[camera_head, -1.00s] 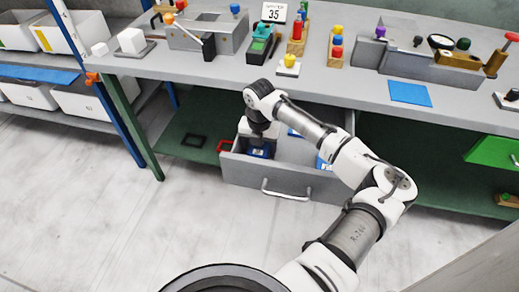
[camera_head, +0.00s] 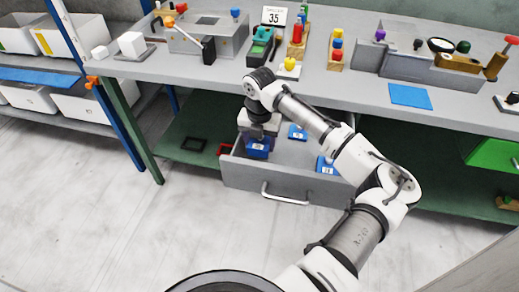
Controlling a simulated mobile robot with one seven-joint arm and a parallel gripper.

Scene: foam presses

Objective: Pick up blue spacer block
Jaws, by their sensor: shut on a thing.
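An open grey drawer (camera_head: 237,174) under the workbench holds blue blocks with pale labels. My gripper (camera_head: 258,140) points down over the left part of the drawer and is shut on a blue spacer block (camera_head: 257,151). A second blue block (camera_head: 297,132) lies further back in the drawer. A third blue block (camera_head: 327,166) lies to the right, partly hidden by my arm.
White bins (camera_head: 70,38) stand on the left rack.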

